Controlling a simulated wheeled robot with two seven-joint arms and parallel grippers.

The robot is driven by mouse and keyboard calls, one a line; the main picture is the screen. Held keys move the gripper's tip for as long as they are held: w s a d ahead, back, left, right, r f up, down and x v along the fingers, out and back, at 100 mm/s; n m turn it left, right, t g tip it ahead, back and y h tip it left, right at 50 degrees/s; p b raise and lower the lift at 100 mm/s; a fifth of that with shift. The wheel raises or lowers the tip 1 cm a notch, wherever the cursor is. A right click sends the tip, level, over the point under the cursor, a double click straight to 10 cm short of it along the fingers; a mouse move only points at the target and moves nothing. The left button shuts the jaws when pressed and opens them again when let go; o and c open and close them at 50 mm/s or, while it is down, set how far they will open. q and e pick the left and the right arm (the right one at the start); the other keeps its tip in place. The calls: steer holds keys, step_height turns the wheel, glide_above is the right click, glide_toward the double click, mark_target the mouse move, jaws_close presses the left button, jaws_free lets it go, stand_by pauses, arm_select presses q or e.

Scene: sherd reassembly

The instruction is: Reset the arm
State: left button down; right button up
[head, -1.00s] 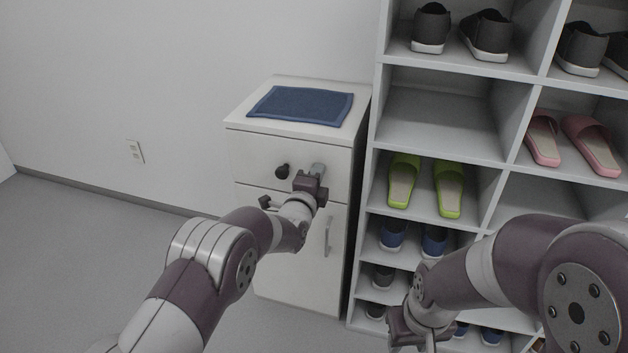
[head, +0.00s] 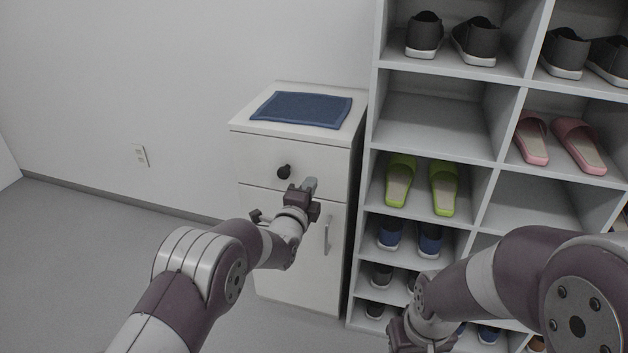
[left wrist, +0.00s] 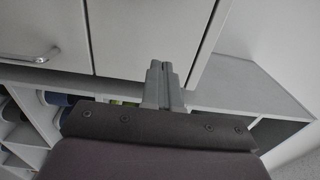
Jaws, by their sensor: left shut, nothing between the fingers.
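My left gripper (head: 308,187) is in front of the small white cabinet (head: 282,239), just below and to the right of the round dark knob on its drawer. Its fingers are together and hold nothing; they also show shut in the left wrist view (left wrist: 163,82), with the cabinet front behind them. My right arm (head: 505,275) comes in from the right in front of the shoe rack. The right gripper's fingertips are hidden or outside the frame at the bottom.
The cabinet has a dark knob (head: 284,172) on the drawer and a bar handle (head: 327,233) on the door. A blue cloth (head: 302,109) lies on top. A shoe rack (head: 436,126) with slippers and shoes stands right of it. Open floor (head: 95,245) lies at left.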

arm_select(q)
steer(key=s+a+f+n+g+y+p, duration=0.1)
steer(key=s+a+f+n+g, duration=0.25)
steer(key=s, duration=0.25)
steer(key=s+a+f+n+g+y, duration=0.2)
steer(key=s+a+f+n+g, duration=0.1)
steer(key=s+f+n, duration=0.25)
steer(key=s+a+f+n+g+y+p, duration=0.1)
steer(key=s+a+f+n+g, duration=0.25)
steer(key=s, duration=0.35)
steer(key=s+a+r+n+g+y, duration=0.1)
steer(key=s+a+r+n+g, duration=0.25)
steer(key=s, duration=0.55)
steer(key=s+a+r+n+g+y, duration=0.1)
steer(key=s+a+n+g, duration=0.2)
steer(key=s+a+n, duration=0.5)
step_height(320, 180, up, 37)
steer(key=s+m+p, duration=0.1)
steer(key=m+p, duration=0.1)
steer(key=p, duration=3.2)
steer(key=shift+s+f+t, duration=0.2)
steer(key=shift+s+t, duration=0.15)
steer(key=shift+t, duration=0.1)
steer(key=shift+d, duration=0.1)
